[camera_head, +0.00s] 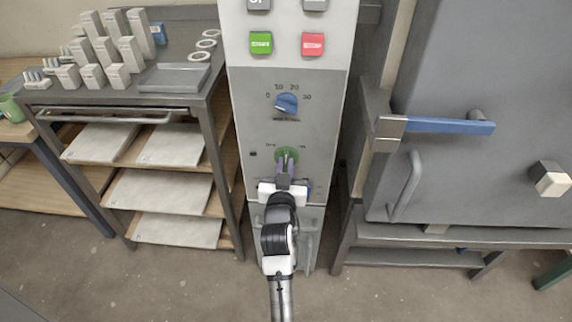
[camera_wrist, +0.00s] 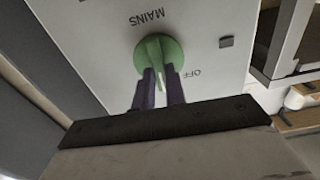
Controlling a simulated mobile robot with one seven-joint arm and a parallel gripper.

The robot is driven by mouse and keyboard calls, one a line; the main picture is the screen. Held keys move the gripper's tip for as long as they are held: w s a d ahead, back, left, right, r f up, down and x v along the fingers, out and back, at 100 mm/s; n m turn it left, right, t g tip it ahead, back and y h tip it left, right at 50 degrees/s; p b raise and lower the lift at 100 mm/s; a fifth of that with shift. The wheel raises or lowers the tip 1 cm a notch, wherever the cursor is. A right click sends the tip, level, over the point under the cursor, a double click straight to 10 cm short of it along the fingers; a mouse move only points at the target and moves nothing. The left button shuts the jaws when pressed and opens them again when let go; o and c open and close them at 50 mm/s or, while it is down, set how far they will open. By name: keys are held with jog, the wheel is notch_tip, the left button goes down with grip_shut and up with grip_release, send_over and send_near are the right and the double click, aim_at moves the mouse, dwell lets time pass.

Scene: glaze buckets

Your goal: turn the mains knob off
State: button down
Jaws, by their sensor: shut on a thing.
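The green mains knob (camera_head: 287,154) is on the lower part of the grey control panel (camera_head: 255,130). My gripper (camera_head: 286,165) reaches it from below and in front, with its fingers shut on the knob's raised grip. In the wrist view the green knob (camera_wrist: 155,58) shows between my two dark fingers (camera_wrist: 161,82). The word MAINS is printed above it and OFF beside it, both upside down there. The fingers hide part of the grip, and I cannot tell exactly which mark it points at.
A blue dial (camera_head: 287,103) with numbers sits above the knob, and green (camera_head: 261,43) and red (camera_head: 312,44) buttons are higher up. A shelf rack (camera_head: 223,130) stands on the left. A grey kiln-like cabinet (camera_head: 500,75) with a blue-handled lever (camera_head: 440,126) is on the right.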

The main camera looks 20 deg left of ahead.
jog(key=n+p, duration=0.1)
jog(key=n, duration=0.1)
jog(key=n+p, duration=0.1)
jog(key=n, duration=0.2)
jog(key=shift+a+r+n, duration=0.15)
jog(key=shift+r+n, duration=0.05)
jog(key=shift+n, duration=0.1)
jog(key=shift+a+f+n+p, duration=0.15)
jog(key=shift+n+p, duration=0.7)
jog(key=shift+n, duration=0.95)
jog(key=c, duration=1.4)
grip_release()
jog(key=shift+c, duration=0.2)
jog(key=shift+f, duration=0.1)
jog(key=shift+s, duration=0.2)
